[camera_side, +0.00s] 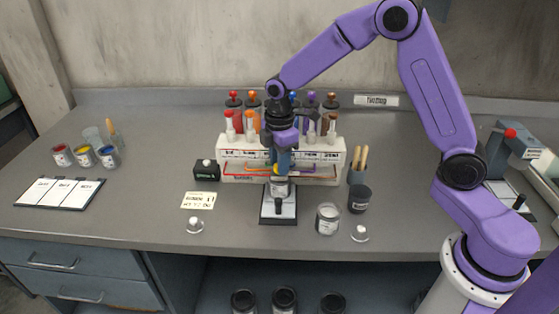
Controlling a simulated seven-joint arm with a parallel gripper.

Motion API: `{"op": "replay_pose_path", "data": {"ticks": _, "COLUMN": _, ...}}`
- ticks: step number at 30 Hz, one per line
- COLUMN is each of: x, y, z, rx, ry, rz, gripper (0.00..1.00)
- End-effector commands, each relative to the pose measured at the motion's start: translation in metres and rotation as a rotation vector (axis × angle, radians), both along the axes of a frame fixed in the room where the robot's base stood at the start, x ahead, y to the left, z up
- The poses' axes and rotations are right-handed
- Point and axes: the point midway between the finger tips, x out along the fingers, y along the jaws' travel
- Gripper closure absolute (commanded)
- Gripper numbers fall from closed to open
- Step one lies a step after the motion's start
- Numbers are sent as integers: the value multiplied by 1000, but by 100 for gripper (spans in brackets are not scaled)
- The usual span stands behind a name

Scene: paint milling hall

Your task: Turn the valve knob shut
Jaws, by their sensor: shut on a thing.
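My gripper (281,170) points straight down in front of the middle of the white rack. It is shut at the valve knob, which is mostly hidden between and behind the fingers, so its turn angle cannot be told. A bit of yellow shows beside the fingers. Whether the fingers touch this part cannot be told.
The white rack (228,154) holds several colour-topped bottles. A black box (206,170) and label card (199,200) are left; a glass jar (328,219), dark cup (359,199) and white-knobbed lid (360,233) are right. Paint cans (108,157) stand far left. Counter between is clear.

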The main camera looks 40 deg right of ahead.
Motion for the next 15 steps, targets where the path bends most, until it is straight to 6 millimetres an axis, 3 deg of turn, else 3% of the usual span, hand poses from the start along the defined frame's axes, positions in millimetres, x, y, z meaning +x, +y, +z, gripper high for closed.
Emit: {"op": "replay_pose_path", "data": {"ticks": 15, "x": 0, "y": 0, "z": 1, "rx": 0, "ry": 0, "rz": -450, "gripper": 99}}
